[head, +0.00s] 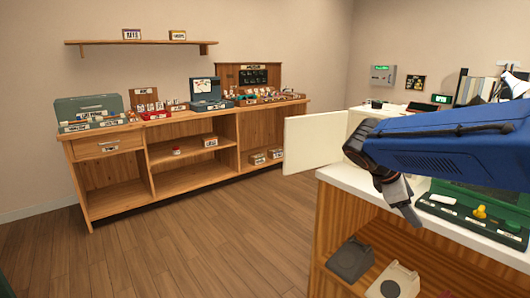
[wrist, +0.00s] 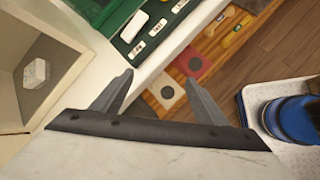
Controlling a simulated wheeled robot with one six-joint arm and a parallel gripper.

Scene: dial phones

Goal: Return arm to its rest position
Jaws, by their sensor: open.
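My gripper (head: 408,212) hangs at the end of my blue arm, which reaches in from the right in the head view. It is over the front edge of the white-topped counter (head: 345,178), beside a green labelled tray (head: 470,214). In the wrist view my gripper (wrist: 159,77) has its two dark fingers spread apart, with nothing between them. The tray's labelled edge (wrist: 135,48) shows just beyond the fingers.
A grey phone (head: 350,258) and a white phone (head: 397,281) sit on the shelf below the counter. A pale panel (head: 314,143) stands out behind the counter's left end. A wooden cabinet (head: 195,150) lines the back wall. The wood floor (head: 210,245) between is clear.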

